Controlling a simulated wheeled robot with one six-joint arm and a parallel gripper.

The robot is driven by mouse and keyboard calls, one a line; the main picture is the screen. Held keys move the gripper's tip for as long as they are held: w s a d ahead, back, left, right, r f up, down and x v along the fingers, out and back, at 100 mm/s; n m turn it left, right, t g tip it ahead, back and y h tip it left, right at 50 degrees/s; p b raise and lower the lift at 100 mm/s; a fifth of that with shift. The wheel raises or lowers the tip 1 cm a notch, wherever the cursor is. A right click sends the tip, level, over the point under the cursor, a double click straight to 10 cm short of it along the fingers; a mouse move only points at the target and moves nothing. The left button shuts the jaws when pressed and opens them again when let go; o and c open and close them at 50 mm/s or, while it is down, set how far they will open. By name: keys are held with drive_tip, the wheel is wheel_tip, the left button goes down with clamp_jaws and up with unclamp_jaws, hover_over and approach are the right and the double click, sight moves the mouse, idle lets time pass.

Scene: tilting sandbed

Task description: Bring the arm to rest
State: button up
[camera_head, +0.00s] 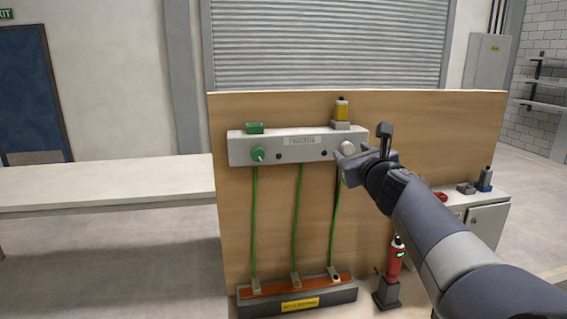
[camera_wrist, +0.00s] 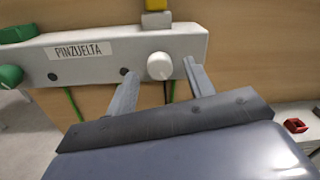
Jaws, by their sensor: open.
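My arm reaches in from the lower right in the head view. My gripper (camera_head: 366,151) is at the right end of the grey labelled box (camera_head: 240,149) on the wooden panel. In the wrist view my gripper (camera_wrist: 160,82) is open, with its two fingers apart. A white round knob (camera_wrist: 160,66) shows between the fingertips; I cannot tell whether they touch it. The knob (camera_head: 348,148) also shows beside my gripper in the head view. The label (camera_wrist: 82,50) reads "PINZUELTA".
A green knob (camera_head: 258,154) is at the box's left. Green cables (camera_head: 297,215) run down to a base bar (camera_head: 330,296). A red cylinder (camera_head: 394,262) stands in a holder below my arm. A white cabinet (camera_head: 488,219) is at right, and a bare table (camera_head: 110,185) at left.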

drive_tip(key=s, duration=0.4)
drive_tip(key=shift+s+d, duration=0.15)
drive_tip(key=shift+d, duration=0.15)
